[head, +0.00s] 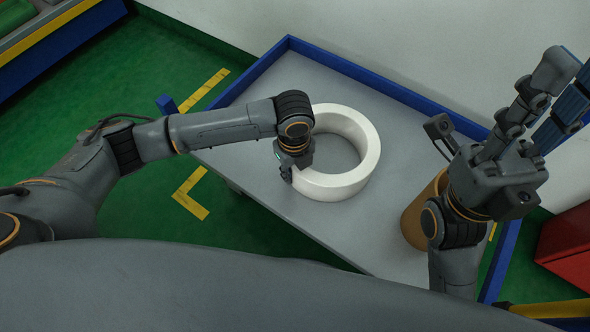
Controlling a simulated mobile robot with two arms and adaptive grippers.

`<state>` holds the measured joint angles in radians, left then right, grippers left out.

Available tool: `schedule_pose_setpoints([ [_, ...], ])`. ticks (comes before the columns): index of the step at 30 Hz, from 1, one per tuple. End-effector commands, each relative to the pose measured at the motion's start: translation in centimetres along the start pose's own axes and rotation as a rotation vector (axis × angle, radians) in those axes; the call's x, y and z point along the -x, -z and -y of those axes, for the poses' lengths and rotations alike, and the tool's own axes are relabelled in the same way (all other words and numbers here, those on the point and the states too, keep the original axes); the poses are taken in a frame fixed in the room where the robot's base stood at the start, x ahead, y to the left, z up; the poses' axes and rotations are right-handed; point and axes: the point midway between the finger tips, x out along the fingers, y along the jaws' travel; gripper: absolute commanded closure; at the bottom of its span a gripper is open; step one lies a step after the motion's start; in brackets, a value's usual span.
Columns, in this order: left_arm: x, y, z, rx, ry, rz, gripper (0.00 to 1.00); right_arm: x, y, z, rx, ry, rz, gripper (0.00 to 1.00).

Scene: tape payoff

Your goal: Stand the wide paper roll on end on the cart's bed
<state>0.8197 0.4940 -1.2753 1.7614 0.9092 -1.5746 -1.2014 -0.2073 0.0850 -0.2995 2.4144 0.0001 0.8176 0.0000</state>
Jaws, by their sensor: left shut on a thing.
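The wide paper roll (366,158) is a thick white ring with a large open hole. It is on end, hole facing up, over the grey bed of the cart (262,184). It looks level and low against the bed, but I cannot tell whether its underside touches. My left gripper (287,170) is at the roll's left side, pointing down and shut on its wall; the fingertips are partly hidden. My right gripper (545,105) is raised at the right, away from the roll, fingers pointing up. I cannot tell how far apart its fingers are.
A brown cylinder (413,222) stands on the bed's right side, partly hidden by my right arm. A blue rim (350,68) edges the cart's back. A red box (568,246) is on the floor at the right. Bare bed lies in front of the roll.

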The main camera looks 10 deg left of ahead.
Motion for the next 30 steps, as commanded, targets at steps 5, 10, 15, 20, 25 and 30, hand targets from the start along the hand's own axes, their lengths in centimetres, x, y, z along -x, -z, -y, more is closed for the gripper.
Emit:
schedule_pose_setpoints([
  [5,-0.1,0.0,0.0,0.0,0.0,-0.001,0.67,0.0,0.0,0.0,-0.001,0.0,0.002,0.72],
  [10,-0.1,0.0,0.0,0.001,0.0,0.0,0.48,0.0,0.0,0.0,-0.001,0.0,0.001,0.72],
  [15,-0.1,0.0,0.0,0.001,0.0,0.0,0.48,0.0,0.0,0.0,-0.001,0.0,0.001,0.72],
  [20,0.7,0.0,0.0,0.001,0.001,0.0,0.48,-0.4,0.1,0.0,-0.001,0.001,-0.003,0.72],
  [25,3.4,-0.1,0.1,0.001,0.003,0.0,0.48,0.4,0.3,0.0,-0.007,-0.019,0.058,0.72],
  [30,7.9,-0.1,0.1,0.001,0.002,0.001,0.48,-1.0,0.9,0.0,-0.01,-0.029,0.076,0.72],
])
